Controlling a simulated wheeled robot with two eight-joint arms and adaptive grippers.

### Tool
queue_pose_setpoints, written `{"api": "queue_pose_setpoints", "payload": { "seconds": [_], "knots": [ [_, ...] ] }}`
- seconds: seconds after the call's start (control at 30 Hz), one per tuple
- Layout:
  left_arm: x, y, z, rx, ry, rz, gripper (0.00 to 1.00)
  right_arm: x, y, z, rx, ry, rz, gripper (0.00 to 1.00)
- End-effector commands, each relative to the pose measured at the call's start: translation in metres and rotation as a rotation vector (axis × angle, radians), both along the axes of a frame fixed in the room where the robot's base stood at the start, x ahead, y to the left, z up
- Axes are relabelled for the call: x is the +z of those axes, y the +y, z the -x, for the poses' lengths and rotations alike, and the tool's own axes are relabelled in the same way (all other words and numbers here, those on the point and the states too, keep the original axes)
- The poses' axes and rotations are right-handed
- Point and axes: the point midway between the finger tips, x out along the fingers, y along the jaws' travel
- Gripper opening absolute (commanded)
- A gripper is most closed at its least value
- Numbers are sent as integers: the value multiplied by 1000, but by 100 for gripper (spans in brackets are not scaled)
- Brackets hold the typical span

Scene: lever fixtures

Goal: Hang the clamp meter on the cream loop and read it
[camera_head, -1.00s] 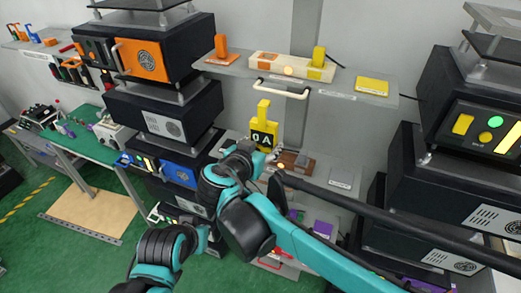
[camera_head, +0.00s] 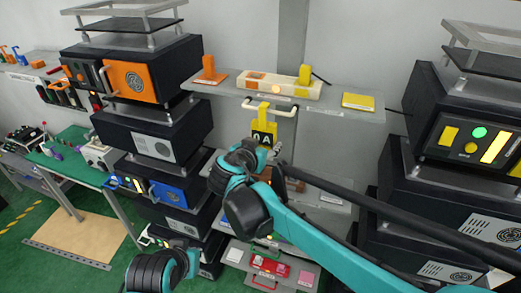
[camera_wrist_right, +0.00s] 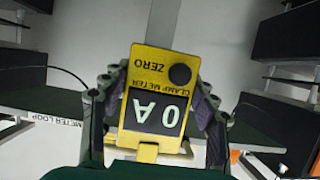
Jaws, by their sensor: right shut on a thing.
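The yellow clamp meter (camera_head: 268,127) has a dark display reading 0 A and stands upright, its clamp end at the top. My right gripper (camera_wrist_right: 160,105) is shut on its body, with one finger on each side. In the head view the clamp end overlaps the cream loop (camera_head: 285,107), a bar under the upper shelf. I cannot tell whether the clamp is around the loop or in front of it. My left gripper is not in view.
The upper shelf (camera_head: 225,82) carries an orange block (camera_head: 209,70), a cream box (camera_head: 280,86) with a yellow block, and a yellow plate (camera_head: 358,101). Black equipment stacks stand left and right. A lower shelf (camera_head: 330,183) lies behind my right arm.

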Motion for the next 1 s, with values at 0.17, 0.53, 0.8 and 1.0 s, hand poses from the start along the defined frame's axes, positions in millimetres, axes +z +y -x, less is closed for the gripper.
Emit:
{"api": "queue_pose_setpoints", "payload": {
  "seconds": [0.17,0.53,0.8,1.0],
  "knots": [
    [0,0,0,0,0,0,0,0,-5,-15,-2,0,1,24],
    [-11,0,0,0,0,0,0,-14,-7,-20,0,0,0,24],
    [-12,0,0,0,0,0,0,-14,-7,-20,0,0,0,24],
    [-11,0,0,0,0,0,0,-14,-7,-20,0,0,0,83]
  ]
}}
